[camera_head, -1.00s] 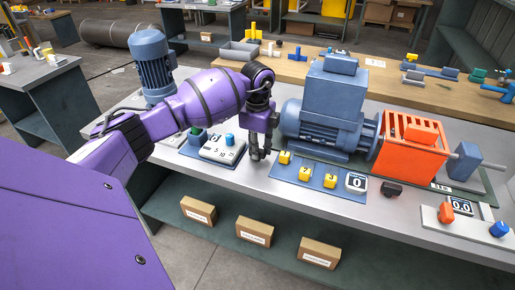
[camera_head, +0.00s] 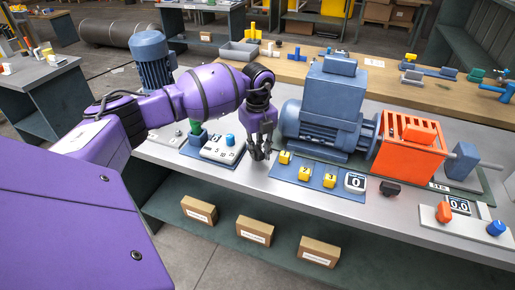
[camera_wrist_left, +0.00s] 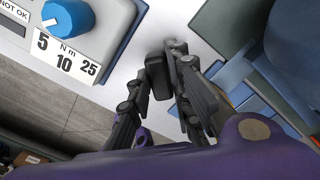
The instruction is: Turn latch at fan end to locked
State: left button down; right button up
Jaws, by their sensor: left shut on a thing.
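My left gripper (camera_head: 260,154) reaches down to the table at the left end of the blue motor (camera_head: 320,130), its fan end. In the left wrist view the gripper (camera_wrist_left: 168,92) is shut on a black block (camera_wrist_left: 160,74), which looks like the fan-end latch. The block stands over the pale tabletop and the fingers hide part of it. In the head view the fingers cover it almost fully, so its angle is hard to tell. A similar black latch (camera_head: 390,188) sits in front of the orange guard (camera_head: 408,147). My right gripper is not in view.
A grey box with a blue knob (camera_head: 230,140) stands just left of the gripper. An orange and a blue knob (camera_head: 496,228) are at the far right.

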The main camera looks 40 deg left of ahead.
pick_arm(q)
jog(key=shift+m, duration=1)
jog(key=m, duration=0.4)
jog(key=shift+m, duration=0.9)
jog(key=shift+m+b, duration=0.3)
jog(key=shift+m, duration=0.6)
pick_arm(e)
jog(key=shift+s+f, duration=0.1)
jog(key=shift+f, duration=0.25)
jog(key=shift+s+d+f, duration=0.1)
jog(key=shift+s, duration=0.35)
pick_arm(q)
jog(key=c, duration=1.6)
grip_release()
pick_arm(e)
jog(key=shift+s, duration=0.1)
